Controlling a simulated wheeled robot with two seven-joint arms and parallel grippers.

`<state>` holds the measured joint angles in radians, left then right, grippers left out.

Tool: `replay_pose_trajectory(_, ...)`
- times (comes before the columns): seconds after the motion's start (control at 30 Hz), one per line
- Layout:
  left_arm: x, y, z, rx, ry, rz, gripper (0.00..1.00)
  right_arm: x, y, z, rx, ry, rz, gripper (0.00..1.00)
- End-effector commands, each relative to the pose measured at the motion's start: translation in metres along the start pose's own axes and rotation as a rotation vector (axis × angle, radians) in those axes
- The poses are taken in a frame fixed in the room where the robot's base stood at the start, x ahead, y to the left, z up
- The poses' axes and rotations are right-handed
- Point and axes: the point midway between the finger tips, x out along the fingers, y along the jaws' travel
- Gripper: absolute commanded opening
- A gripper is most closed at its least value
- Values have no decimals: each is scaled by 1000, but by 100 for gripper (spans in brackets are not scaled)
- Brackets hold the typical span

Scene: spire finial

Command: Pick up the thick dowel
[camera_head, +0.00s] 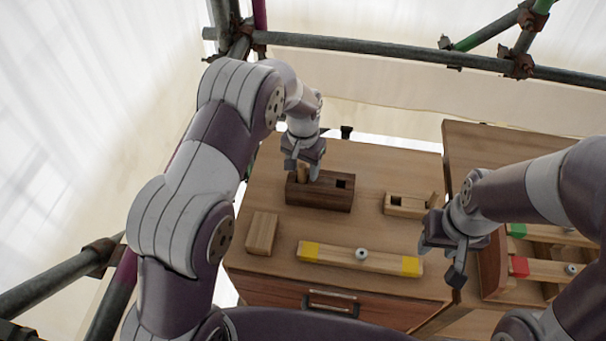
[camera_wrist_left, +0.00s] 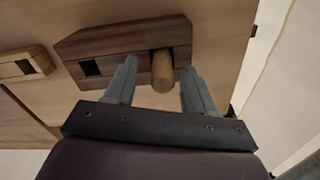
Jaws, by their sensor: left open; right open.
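The thick dowel (camera_wrist_left: 162,72) is a light wooden cylinder standing in a hole at one end of the dark wooden block (camera_head: 320,193). In the head view only a bit of the dowel (camera_head: 303,171) shows at the block's left end. My left gripper (camera_head: 303,167) is over that end. In the left wrist view its two fingers (camera_wrist_left: 158,88) are open, one on each side of the dowel, with gaps visible. The block (camera_wrist_left: 120,45) has a second, empty square hole. My right gripper (camera_head: 447,262) is open and empty at the table's right side.
A light block with a slot and small peg (camera_head: 408,206) lies right of the dark block. A plain wooden block (camera_head: 262,233) and a yellow-ended bar (camera_head: 345,256) lie in front. A wooden tray (camera_head: 493,265) holds green- and red-marked bars at right.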

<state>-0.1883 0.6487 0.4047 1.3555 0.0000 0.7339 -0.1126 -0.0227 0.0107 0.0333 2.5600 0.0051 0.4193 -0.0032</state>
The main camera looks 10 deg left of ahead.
Motion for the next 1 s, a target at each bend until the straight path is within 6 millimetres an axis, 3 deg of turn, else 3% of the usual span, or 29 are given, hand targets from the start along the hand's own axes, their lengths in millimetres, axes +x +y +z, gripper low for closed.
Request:
replay_pose_trajectory(0.17,0,0,0,-1,1,0,54,1,0,0,0,0,0,43)
replay_pose_trajectory(0.33,0,0,0,-1,1,0,0,1,0,0,0,0,0,43)
replay_pose_trajectory(0.73,-5,0,-1,-1,3,0,0,3,0,0,0,0,0,43)
replay_pose_trajectory(0.97,-41,0,-1,-1,6,-1,0,14,0,2,0,0,0,43)
replay_pose_trajectory(1.0,-44,7,-9,4,4,0,0,15,0,2,0,0,0,43)
